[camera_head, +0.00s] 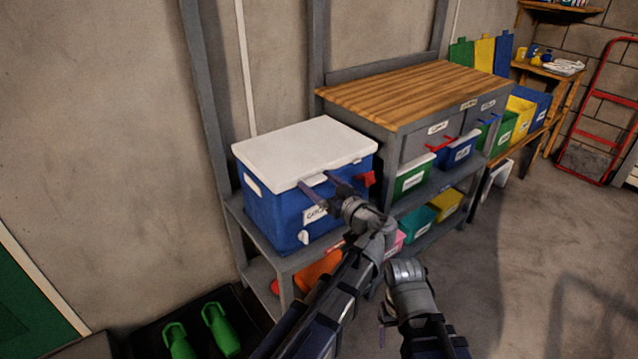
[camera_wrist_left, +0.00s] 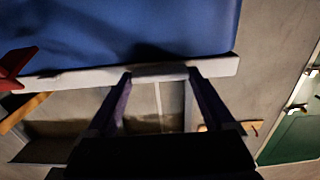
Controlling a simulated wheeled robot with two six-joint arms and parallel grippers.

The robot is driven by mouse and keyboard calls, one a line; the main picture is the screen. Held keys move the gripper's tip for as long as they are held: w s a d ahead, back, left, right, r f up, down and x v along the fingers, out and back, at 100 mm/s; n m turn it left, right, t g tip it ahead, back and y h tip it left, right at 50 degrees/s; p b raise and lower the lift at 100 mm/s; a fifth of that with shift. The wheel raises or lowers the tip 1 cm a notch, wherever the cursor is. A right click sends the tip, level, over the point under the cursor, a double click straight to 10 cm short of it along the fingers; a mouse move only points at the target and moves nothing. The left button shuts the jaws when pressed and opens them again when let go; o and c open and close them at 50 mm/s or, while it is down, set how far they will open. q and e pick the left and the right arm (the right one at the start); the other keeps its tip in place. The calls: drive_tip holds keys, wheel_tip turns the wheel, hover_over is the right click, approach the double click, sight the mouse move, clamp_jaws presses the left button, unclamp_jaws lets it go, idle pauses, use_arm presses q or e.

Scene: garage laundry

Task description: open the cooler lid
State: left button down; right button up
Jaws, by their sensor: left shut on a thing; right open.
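The cooler has a blue body (camera_head: 280,213) and a white lid (camera_head: 300,150), which lies flat on top and looks closed. A red latch (camera_head: 366,179) sits on its right side. My left gripper (camera_head: 320,184) is at the lid's front edge, shut on the lid. In the left wrist view, my left gripper's fingers (camera_wrist_left: 160,78) stand on either side of a white lip in the lid's edge (camera_wrist_left: 80,77), with the blue body (camera_wrist_left: 130,25) beyond. My right gripper (camera_head: 384,326) is low at the front, open, its fingers partly hidden.
The cooler stands on a grey shelf unit (camera_head: 258,240). To its right is a wood-topped workbench (camera_head: 410,90) with several coloured bins below. Green bottles (camera_head: 220,330) stand at lower left. The concrete floor on the right (camera_head: 540,240) is clear. A red hand truck (camera_head: 600,110) leans at far right.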

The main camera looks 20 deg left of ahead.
use_arm(q)
drive_tip(key=shift+r, duration=0.1)
drive_tip(key=w+a+r+g+h+p, duration=0.25)
drive_tip(key=r+p, duration=0.75)
drive_tip(key=p, duration=0.7)
drive_tip(key=w+a+r+g+h+p, duration=0.2)
drive_tip(key=a+r+h+p, duration=0.2)
drive_tip(key=r+p, duration=0.95)
drive_tip(key=w+a+r+g+h+p, duration=0.2)
drive_tip(key=w+a+h+p, duration=0.1)
drive_tip(key=w+a+p, duration=0.2)
drive_tip(key=w+a+r+g+h+p, duration=0.2)
drive_tip(key=w+a+p, duration=0.4)
drive_tip(key=p, duration=0.8)
drive_tip(key=shift+w+a+r+g+h, duration=0.3)
drive_tip(key=shift+a+g+h, duration=0.4)
drive_tip(key=shift+a, duration=0.9)
drive_tip(key=shift+f, duration=0.1)
